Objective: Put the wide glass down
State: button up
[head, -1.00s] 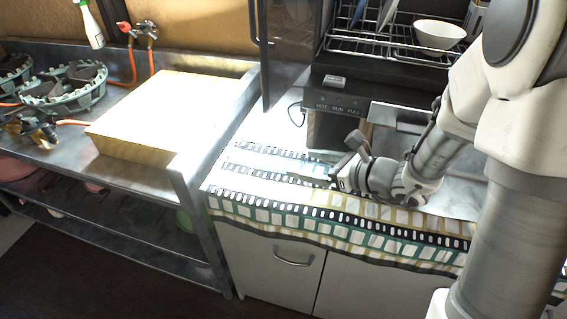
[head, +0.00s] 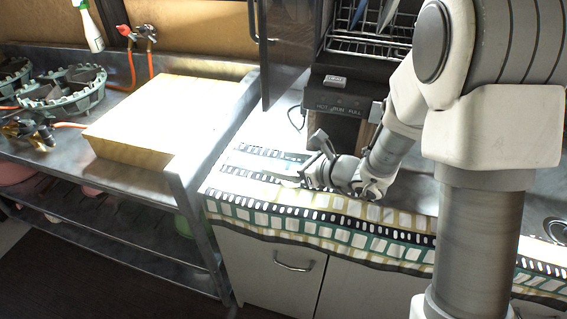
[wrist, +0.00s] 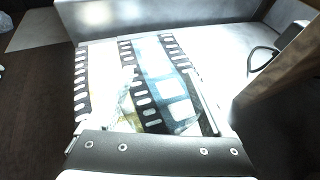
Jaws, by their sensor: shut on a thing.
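My gripper (head: 292,174) is low over the counter, at the left end of the patterned runner (head: 330,218). It is shut on the wide glass, which is clear and very hard to make out. The glass shows as a faint bluish tint (wrist: 165,82) between the fingers in the wrist view. A pale bluish trace also shows beside the fingertips in the head view. The runner's film-strip pattern shows through and around the glass. I cannot tell whether the glass base touches the runner.
A dark appliance (head: 340,98) with a dish rack (head: 365,42) above it stands behind the gripper. A steel bench with a pale yellow block (head: 165,115) is to the left. The counter's left end has free room.

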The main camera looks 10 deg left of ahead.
jog(key=shift+f, duration=0.1)
jog(key=o, duration=1.3)
